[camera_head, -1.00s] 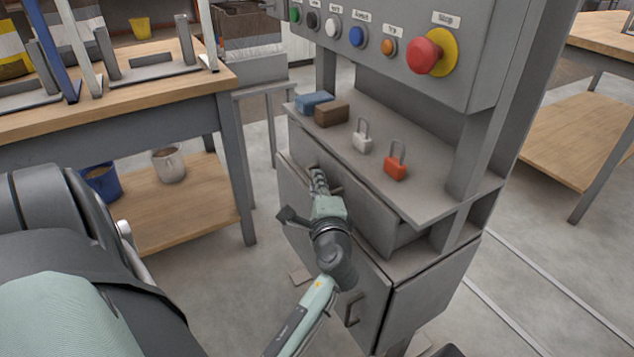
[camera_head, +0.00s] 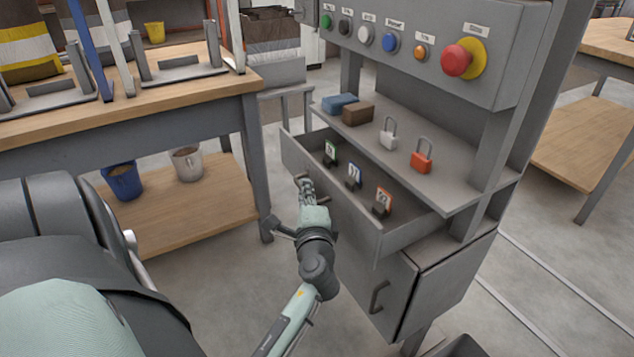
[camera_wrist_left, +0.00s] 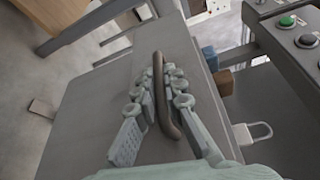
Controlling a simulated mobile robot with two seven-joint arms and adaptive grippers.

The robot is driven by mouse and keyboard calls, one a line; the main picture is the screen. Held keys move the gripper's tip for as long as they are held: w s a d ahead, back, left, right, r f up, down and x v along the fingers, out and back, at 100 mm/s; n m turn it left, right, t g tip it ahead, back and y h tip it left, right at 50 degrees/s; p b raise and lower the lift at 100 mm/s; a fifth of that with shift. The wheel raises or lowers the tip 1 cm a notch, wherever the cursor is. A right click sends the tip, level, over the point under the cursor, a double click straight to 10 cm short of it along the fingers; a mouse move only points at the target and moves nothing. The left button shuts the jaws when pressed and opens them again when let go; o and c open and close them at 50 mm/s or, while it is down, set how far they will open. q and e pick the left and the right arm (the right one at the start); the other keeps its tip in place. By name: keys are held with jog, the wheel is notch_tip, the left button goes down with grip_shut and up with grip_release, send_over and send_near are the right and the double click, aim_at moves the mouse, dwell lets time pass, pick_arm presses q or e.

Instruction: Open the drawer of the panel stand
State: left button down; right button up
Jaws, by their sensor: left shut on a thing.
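The drawer (camera_head: 345,212) of the grey panel stand (camera_head: 470,190) is pulled partly out, and its inside shows in the head view. Several small tagged items stand in it, among them a green-tagged one (camera_head: 330,152), a blue-tagged one (camera_head: 354,175) and an orange-tagged one (camera_head: 382,201). My left gripper (camera_head: 306,187) is at the drawer's front, shut on the drawer handle. In the left wrist view the dark bar handle (camera_wrist_left: 160,95) lies between the fingers (camera_wrist_left: 158,92). My right gripper is not in view.
A shelf above the drawer holds a blue block (camera_head: 340,103), a brown block (camera_head: 358,113), a grey padlock (camera_head: 389,134) and a red padlock (camera_head: 422,160). A cabinet door with a handle (camera_head: 378,297) is below. A workbench (camera_head: 130,117) stands left. Floor is open between them.

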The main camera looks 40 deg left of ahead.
pick_arm(q)
jog(key=shift+s+a, duration=0.3)
jog(key=shift+s, duration=0.6)
jog(key=shift+s+a, duration=0.25)
jog(key=shift+s, duration=0.7)
jog(key=shift+s+a, duration=0.3)
jog(key=shift+s, duration=0.6)
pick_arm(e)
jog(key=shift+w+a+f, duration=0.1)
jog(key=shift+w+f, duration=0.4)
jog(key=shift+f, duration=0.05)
pick_arm(q)
jog(key=c, duration=1.7)
grip_release()
jog(key=shift+o, duration=0.5)
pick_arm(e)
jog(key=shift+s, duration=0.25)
